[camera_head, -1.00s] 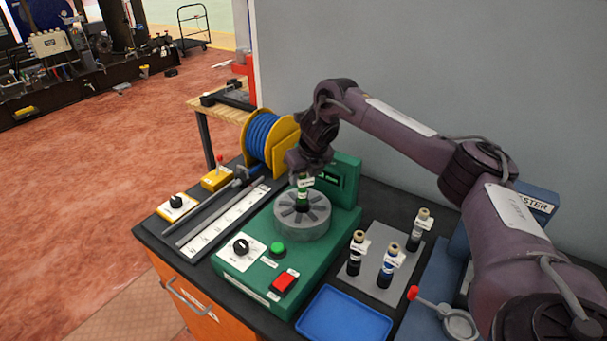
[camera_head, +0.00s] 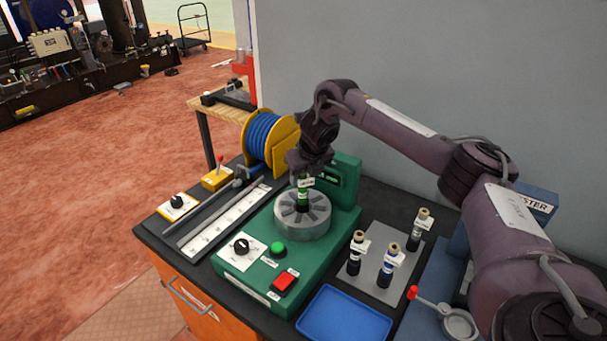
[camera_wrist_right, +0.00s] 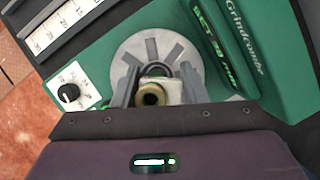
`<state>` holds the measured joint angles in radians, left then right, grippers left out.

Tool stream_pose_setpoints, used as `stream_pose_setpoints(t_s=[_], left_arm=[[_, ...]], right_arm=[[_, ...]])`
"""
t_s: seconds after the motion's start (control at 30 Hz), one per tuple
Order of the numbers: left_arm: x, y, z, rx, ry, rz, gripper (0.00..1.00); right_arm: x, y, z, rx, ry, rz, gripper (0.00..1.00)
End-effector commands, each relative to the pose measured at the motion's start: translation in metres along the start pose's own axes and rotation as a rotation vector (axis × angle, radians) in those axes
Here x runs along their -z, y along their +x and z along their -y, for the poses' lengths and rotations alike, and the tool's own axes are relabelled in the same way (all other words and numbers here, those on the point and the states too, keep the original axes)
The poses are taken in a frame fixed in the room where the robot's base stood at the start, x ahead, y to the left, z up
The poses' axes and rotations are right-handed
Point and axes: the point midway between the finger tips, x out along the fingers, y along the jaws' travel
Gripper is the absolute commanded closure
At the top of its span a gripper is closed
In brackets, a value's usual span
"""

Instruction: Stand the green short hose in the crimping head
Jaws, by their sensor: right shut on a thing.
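The green short hose (camera_head: 302,196) stands upright over the middle of the grey round crimping head (camera_head: 290,225) on the green machine. My right gripper (camera_head: 304,176) points down and is shut on the hose's upper end. In the right wrist view the hose's brass end (camera_wrist_right: 151,95) shows between the two fingers, with a white tag beside it. The crimping head (camera_wrist_right: 130,55) with its dark radial slots lies beneath. I cannot tell how deep the hose's lower end sits in the head's opening. My left gripper is not in view.
Several other hoses with brass ends stand on a grey plate (camera_head: 369,284) to the right. A blue tray (camera_head: 345,315) lies in front. A blue hose reel (camera_head: 266,138) stands behind left. The machine has a dial, a green button and a red switch (camera_head: 285,282).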

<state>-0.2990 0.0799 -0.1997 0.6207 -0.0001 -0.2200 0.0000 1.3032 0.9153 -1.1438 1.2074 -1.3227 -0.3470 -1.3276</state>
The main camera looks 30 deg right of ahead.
Motion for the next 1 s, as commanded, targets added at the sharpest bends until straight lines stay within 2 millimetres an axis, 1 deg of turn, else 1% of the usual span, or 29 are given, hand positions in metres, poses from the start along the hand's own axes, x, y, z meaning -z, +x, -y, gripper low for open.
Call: stream_pose_setpoints(t_s=[0.53,0.57,0.6,0.63,0.87,1.0], left_arm=[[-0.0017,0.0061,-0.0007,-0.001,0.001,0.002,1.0],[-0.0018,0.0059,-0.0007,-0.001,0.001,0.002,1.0],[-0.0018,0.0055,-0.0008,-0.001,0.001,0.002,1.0],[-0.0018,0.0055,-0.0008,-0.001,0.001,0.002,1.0],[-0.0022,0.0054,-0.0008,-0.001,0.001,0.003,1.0],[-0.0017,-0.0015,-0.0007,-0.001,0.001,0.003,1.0]], right_arm=[[0.0029,0.0089,-0.0004,-0.001,0.001,0.003,1.0],[0.0028,0.0088,-0.0004,-0.001,0.001,0.003,0.59],[0.0026,0.0083,-0.0003,-0.001,0.001,0.003,0.54],[0.0027,0.0083,-0.0004,-0.001,0.0,0.003,0.52],[0.0043,0.0095,-0.0001,0.0,0.0,-0.001,0.52],[0.0031,0.0016,-0.0002,0.0,-0.001,-0.001,0.52]])
